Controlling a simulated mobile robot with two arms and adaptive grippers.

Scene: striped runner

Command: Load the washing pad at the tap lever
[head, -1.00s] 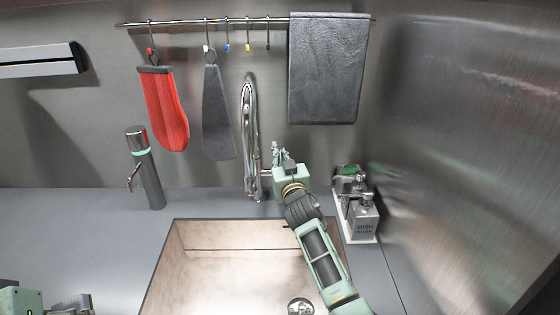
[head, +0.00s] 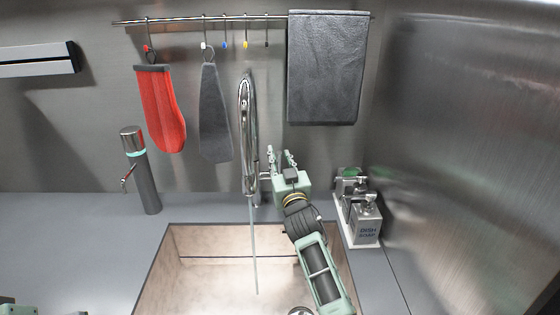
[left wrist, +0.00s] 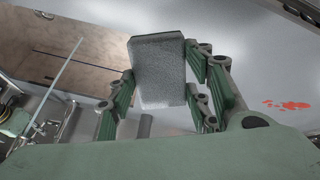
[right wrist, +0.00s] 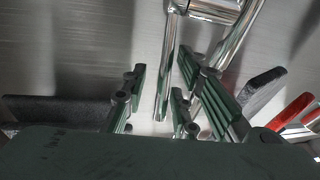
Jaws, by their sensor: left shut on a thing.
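The grey washing pad (left wrist: 160,72) is between the fingers of my left gripper (left wrist: 160,95) in the left wrist view, held above the counter. In the head view, only a sliver of my left arm shows at the bottom left. The chrome tap (head: 248,130) stands behind the sink, and a thin water stream (head: 254,245) falls from it into the basin. My right gripper (head: 284,160) is just right of the tap, by its lever (head: 265,176). In the right wrist view its fingers (right wrist: 160,95) are apart, with chrome tap parts just beyond; I cannot tell whether they touch.
The sink (head: 200,285) lies below the tap. A red mitt (head: 160,110), grey cloths and hooks hang behind. A red stain (left wrist: 287,104) marks the counter.

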